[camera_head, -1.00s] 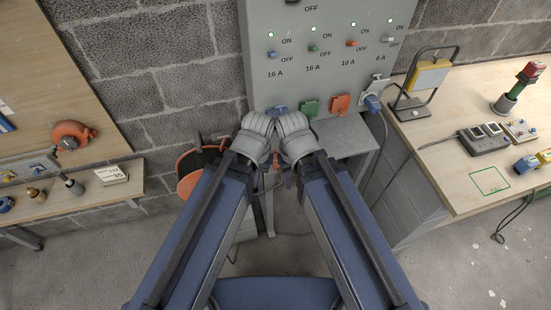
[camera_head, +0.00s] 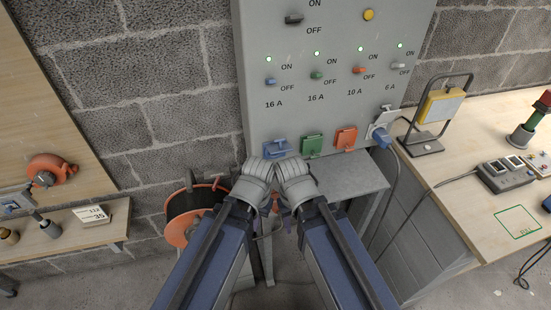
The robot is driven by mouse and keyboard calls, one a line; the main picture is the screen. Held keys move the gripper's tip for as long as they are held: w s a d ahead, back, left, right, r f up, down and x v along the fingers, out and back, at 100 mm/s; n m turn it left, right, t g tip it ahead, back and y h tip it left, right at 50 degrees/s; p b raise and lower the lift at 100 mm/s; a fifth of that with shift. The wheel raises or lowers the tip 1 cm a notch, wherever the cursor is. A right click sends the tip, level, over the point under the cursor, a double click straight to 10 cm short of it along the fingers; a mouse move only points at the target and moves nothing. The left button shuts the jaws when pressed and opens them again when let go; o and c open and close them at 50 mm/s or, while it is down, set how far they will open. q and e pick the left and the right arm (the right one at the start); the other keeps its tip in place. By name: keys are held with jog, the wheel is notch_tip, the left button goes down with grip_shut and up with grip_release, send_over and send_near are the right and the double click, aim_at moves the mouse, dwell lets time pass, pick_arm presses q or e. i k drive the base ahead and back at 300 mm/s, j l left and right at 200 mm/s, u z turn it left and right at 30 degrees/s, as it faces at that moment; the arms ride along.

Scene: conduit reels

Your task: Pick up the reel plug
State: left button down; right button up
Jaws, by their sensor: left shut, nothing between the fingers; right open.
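A cable reel (camera_head: 191,211) with orange rims and dark cable stands on the left of the small grey table, partly behind my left arm. I cannot make out its plug for certain; a small reddish part (camera_head: 276,206) shows between my wrists, too hidden to name. A blue plug (camera_head: 381,138) with a grey cable sits in the panel's right socket. My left gripper (camera_head: 265,212) and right gripper (camera_head: 287,212) are close together in front of the small table, mostly hidden by my wrists. The left is shut and empty; the right is open.
The grey panel (camera_head: 330,113) carries switches and lidded sockets in blue (camera_head: 277,149), green (camera_head: 312,146) and orange (camera_head: 346,138). The small grey table (camera_head: 340,178) is bare on top. A wooden bench (camera_head: 462,213) on the right holds a lamp and devices. A shelf (camera_head: 75,239) is at left.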

aim_at(274, 195)
jog(key=k+j+u, duration=0.2)
jog(key=k, duration=0.25)
jog(key=k+j+u, duration=0.25)
jog(key=k, duration=0.15)
